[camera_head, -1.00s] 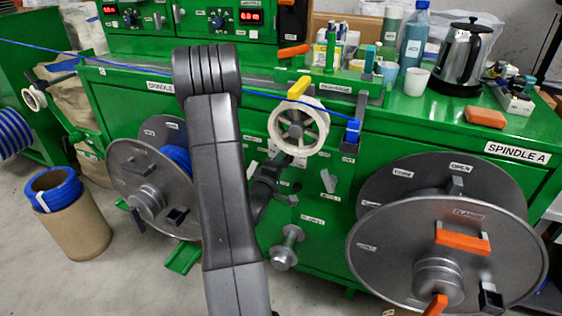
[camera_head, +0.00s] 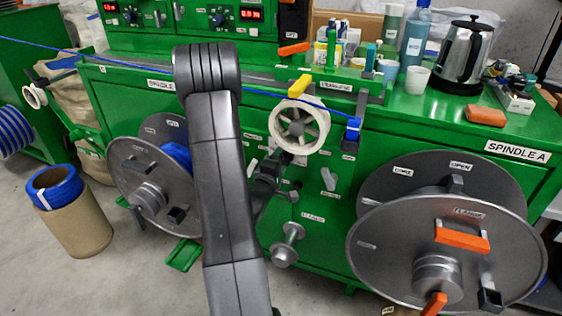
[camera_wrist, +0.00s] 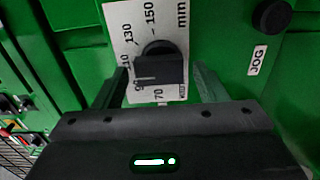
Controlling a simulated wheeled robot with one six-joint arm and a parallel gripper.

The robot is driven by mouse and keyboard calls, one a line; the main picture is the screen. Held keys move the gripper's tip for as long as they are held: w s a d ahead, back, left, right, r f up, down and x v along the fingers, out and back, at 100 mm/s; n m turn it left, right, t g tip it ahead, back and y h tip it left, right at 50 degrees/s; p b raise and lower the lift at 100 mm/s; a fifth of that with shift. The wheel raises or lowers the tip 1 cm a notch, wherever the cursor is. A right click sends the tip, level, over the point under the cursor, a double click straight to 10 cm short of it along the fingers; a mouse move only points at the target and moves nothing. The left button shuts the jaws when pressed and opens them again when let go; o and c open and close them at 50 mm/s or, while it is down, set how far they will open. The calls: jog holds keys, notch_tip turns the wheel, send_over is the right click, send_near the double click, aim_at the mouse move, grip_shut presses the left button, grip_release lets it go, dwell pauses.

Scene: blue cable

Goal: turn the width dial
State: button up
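The width dial (camera_wrist: 158,68) is a black knob on a white scale plate (camera_wrist: 125,25) marked in mm, with numbers from 70 to 150, in the wrist view. Its face hides part of the plate. My gripper (camera_wrist: 160,80) is open, one dark finger on each side of the dial, with a visible gap on both sides. I cannot tell how deep the fingertips reach along the knob. In the head view my arm stands in front of the green machine (camera_head: 420,125) and the dial is hidden.
A black round knob (camera_wrist: 271,16) beside a JOG label (camera_wrist: 257,60) is right of the dial. In the head view, a white pulley (camera_head: 298,126) guides the blue cable (camera_head: 265,93). Large grey reels stand left (camera_head: 135,170) and right (camera_head: 390,245).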

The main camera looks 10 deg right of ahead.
jog(key=v, duration=1.3)
jog(key=shift+s+a, duration=0.25)
jog(key=shift+s, duration=0.1)
jog(key=x, duration=1.4)
jog(key=shift+s, duration=0.1)
